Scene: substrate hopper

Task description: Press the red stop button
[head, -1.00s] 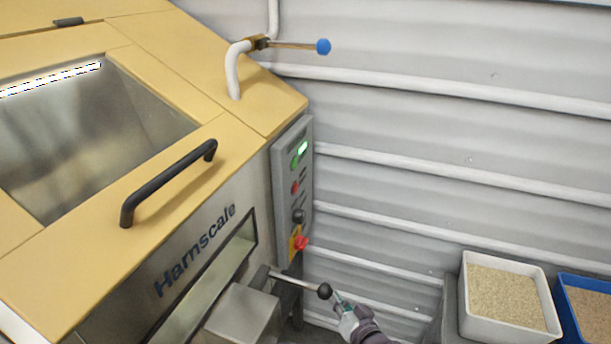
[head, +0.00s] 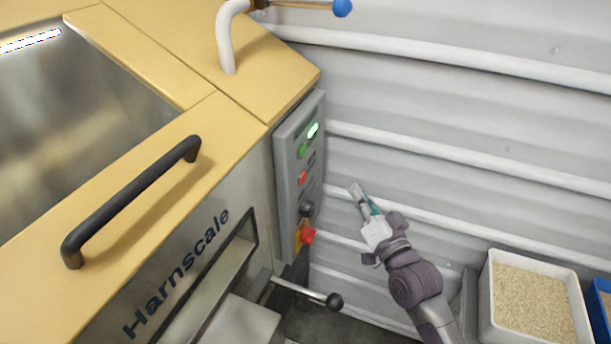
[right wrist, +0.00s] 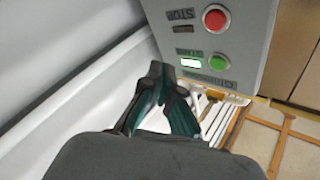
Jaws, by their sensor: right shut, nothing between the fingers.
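The red stop button (head: 302,177) is a small round button on the grey control panel (head: 287,190) at the machine's right side. In the right wrist view the red button (right wrist: 215,18) is beside the word STOP, near the top. A green button (head: 302,150) marked START sits next to it, and it also shows in the wrist view (right wrist: 219,62). My right gripper (head: 355,188) is shut and empty, to the right of the panel and apart from it. In the wrist view its fingertips (right wrist: 160,76) are left of the panel, touching no button.
Below the stop button are a black knob (head: 306,208) and a larger red knob (head: 308,235) on yellow. A lever with a black ball (head: 334,300) sticks out lower down. The ribbed wall (head: 450,120) is behind my gripper. A white grain bin (head: 489,300) stands at right.

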